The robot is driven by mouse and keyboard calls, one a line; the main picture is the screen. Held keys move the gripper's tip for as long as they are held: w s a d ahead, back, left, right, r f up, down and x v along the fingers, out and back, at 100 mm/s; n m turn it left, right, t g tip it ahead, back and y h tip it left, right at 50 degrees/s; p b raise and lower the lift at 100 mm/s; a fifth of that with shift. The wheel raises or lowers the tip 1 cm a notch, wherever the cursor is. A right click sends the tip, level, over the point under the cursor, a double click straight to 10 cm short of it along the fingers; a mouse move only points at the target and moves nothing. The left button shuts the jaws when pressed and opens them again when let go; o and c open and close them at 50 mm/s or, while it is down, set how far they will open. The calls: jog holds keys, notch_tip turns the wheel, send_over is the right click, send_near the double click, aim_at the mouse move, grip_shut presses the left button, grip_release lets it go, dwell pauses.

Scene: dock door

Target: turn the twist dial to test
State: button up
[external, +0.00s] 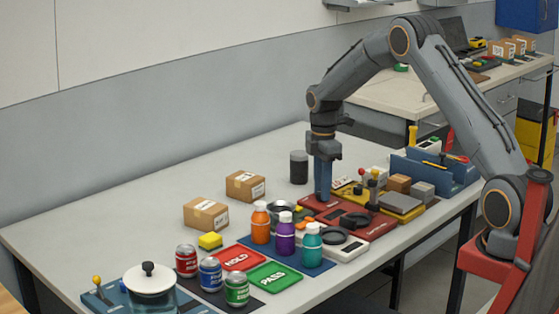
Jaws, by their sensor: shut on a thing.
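A red panel (378,226) lies on the white table, with a dark round part (355,220) on its front half. My gripper (323,195) points straight down over the left back end of this panel. It is shut, with its tips low at the panel. What it holds looks to be the twist dial, but the fingers hide it. The dial's pointer and any test mark cannot be made out at this size.
Orange (260,223), purple (285,236) and teal (311,245) bottles stand close in front of my gripper. A black cylinder (299,167) stands behind it. A yellow panel with levers (402,203) lies to the right. Free table is at the back left.

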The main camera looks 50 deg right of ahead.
jog(key=m+b, duration=0.1)
jog(key=m, duration=0.5)
jog(key=shift+m+b, duration=0.3)
jog(key=m+b, duration=0.1)
jog(key=m, duration=0.4)
jog(key=shift+m, duration=0.4)
jog(key=o, duration=1)
jog(key=shift+o, duration=0.2)
jog(key=shift+r+b, duration=1)
jog(key=shift+r, duration=2.95)
